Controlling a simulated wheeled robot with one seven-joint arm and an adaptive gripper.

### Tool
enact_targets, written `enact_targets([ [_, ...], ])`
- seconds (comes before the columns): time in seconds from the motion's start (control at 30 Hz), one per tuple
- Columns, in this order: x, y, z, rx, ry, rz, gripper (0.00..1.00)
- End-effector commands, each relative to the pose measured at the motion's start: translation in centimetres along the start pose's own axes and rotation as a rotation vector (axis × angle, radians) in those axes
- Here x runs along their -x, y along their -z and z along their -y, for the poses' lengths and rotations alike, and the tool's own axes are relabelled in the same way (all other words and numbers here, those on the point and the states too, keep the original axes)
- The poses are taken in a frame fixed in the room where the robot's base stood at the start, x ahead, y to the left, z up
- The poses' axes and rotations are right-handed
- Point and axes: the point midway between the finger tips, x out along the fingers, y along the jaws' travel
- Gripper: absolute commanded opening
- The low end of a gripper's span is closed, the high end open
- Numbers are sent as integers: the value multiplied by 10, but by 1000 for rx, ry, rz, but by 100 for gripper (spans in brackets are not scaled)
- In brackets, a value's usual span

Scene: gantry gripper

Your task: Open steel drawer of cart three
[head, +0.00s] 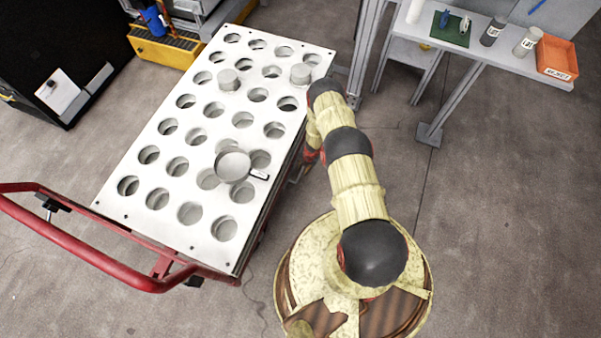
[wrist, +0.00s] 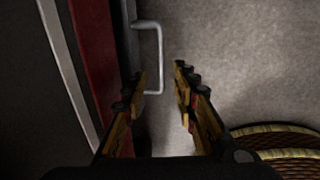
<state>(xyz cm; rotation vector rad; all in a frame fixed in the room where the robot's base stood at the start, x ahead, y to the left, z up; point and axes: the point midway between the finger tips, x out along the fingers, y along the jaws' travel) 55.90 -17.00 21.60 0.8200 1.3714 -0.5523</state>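A cart with a pale perforated top (head: 145,205) stands left of my arm in the head view. No cart number is legible. In the wrist view, a U-shaped steel handle (wrist: 159,45) sticks out from a dark grey front (wrist: 131,35), apparently the drawer's face. My gripper (wrist: 160,78) is open, with one finger on each side of the handle's lower part. The handle bar lies between the fingertips; I see no clear contact. How far the drawer is out cannot be told. In the head view my arm and the cart top hide the gripper and handle.
The cart's red push bar (head: 150,280) curves out at lower left. A bench (head: 480,52) with an orange bin (head: 556,57) stands at upper right. The floor (head: 500,220) at right is clear.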

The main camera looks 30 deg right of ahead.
Motion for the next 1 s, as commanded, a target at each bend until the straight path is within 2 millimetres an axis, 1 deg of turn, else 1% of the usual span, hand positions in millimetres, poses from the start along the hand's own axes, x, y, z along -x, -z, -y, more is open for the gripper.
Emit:
enact_targets([
  [0.03, -13, 1, 1, 0, 1, -1, 29],
  [0.2, -40, 1, 2, -2, 2, -1, 29],
  [0.3, -51, 0, 1, -2, 1, 0, 29],
  [0.4, -58, 0, 1, -2, 1, 1, 29],
  [0.5, -60, 0, 1, -3, 1, 1, 29],
  [0.77, -60, 0, 0, -4, 2, 1, 29],
  [1.0, -60, 0, 1, -4, 2, 1, 15],
])
